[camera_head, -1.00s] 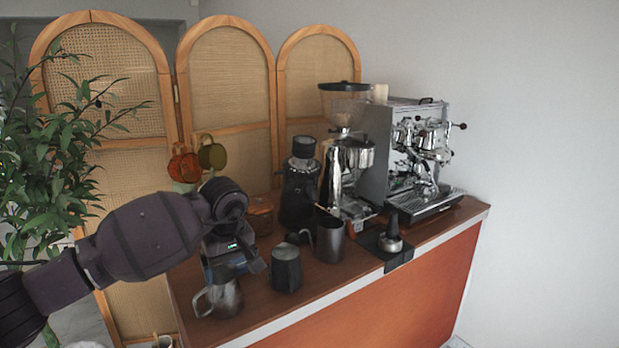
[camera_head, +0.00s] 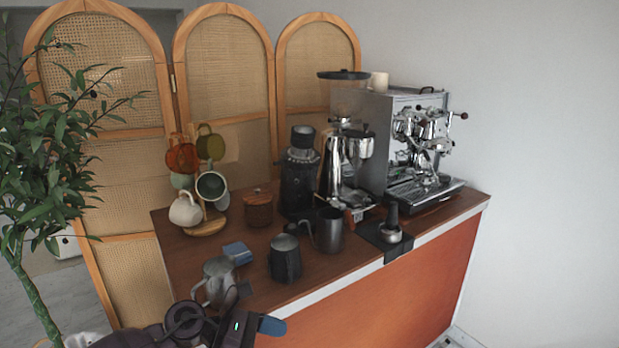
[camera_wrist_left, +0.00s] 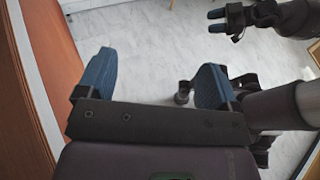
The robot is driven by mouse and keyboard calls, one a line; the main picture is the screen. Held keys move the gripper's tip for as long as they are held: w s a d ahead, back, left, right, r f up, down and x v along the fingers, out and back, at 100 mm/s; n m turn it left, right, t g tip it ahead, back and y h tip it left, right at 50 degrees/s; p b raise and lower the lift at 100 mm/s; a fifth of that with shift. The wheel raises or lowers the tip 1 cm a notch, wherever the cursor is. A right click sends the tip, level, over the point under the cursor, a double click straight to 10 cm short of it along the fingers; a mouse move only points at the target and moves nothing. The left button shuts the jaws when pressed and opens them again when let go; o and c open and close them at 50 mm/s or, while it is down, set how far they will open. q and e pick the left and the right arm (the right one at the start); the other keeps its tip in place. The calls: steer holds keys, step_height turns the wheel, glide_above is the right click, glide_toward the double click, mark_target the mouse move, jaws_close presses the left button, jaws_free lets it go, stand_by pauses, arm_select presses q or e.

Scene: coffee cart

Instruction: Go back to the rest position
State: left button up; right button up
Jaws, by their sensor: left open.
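My left gripper (camera_head: 256,308) is low at the bottom of the head view, in front of the counter's front-left edge. It is open and empty. In the left wrist view its two blue fingers (camera_wrist_left: 152,80) stand wide apart over the pale floor, with the orange counter front on the left. My right gripper (camera_wrist_left: 216,21) shows at the top right of the left wrist view, its two blue fingertips apart with nothing seen between them. The right gripper is outside the head view.
The wooden counter (camera_head: 330,268) holds a steel pitcher (camera_head: 218,284), dark pitchers (camera_head: 286,260), a small blue item (camera_head: 238,253), a mug tree with cups (camera_head: 212,188), grinders and an espresso machine (camera_head: 415,140). A plant (camera_head: 45,170) stands left.

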arm_select(q)
steer(key=s+a+f+n+t+y, duration=0.25)
steer(key=a+n+t, duration=0.5)
steer(key=n, duration=0.65)
steer(key=s+a+f+n+t+y, duration=0.1)
steer(key=s+a+f+n+t, duration=0.25)
steer(key=a+n+t, duration=0.75)
steer(key=s+a+f+n+g+y, duration=0.45)
steer(key=s+a+f+n, duration=0.2)
steer(key=s+n, duration=0.35)
steer(key=s+a+f+n+g+y, duration=0.4)
steer(key=s+a+f+n+y, duration=0.25)
steer(key=n, duration=0.55)
steer(key=d+n+t, duration=0.1)
steer(key=d+n, duration=0.4)
steer(key=d, duration=0.5)
steer(key=shift+w+d+f, duration=0.15)
steer(key=shift+w+d, duration=0.1)
steer(key=shift+w, duration=0.1)
